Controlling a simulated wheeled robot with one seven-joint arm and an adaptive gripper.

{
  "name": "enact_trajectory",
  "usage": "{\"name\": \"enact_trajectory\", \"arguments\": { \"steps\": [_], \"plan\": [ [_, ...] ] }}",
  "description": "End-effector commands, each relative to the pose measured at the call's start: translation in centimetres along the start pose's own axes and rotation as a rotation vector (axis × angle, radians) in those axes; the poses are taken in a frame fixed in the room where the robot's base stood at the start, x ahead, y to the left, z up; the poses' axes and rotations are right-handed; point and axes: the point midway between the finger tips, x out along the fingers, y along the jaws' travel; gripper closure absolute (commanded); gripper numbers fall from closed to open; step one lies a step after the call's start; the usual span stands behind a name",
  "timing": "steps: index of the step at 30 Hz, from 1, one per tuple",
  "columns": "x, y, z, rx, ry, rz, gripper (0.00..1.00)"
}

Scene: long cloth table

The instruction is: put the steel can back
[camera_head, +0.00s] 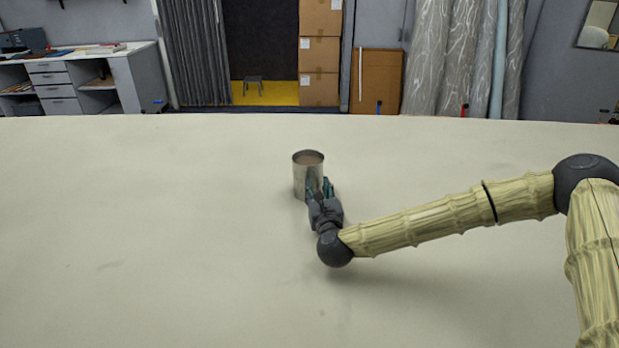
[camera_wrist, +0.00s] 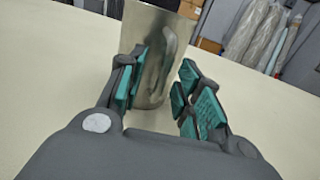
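The steel can (camera_head: 302,177) stands upright on the long cloth table (camera_head: 150,215), near its middle. It is a plain grey metal cylinder with a brownish top. My gripper (camera_head: 320,186) is low over the table at the can's near right side, its fingers covering part of the can's lower right. In the wrist view the can (camera_wrist: 154,68) shows just ahead, and the gripper (camera_wrist: 165,68) has its teal-padded fingers spread apart. The left finger overlaps the can's left edge; the right finger is right of it. Whether either finger touches the can is unclear.
The table is otherwise bare, with wide free room left and right of the can. Beyond its far edge are a white-topped cabinet (camera_head: 75,80), stacked cardboard boxes (camera_head: 319,55), a small stool (camera_head: 253,82) and wrapped rolls (camera_head: 450,55).

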Motion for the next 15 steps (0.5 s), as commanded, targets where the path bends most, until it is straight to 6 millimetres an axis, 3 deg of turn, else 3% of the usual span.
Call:
{"name": "enact_trajectory", "arguments": {
  "steps": [9,15],
  "plan": [
    [0.37,0.02,-0.06,0.000,0.000,0.000,0.68],
    [0.36,-0.01,-0.05,0.000,0.000,0.000,1.00]
  ]
}}
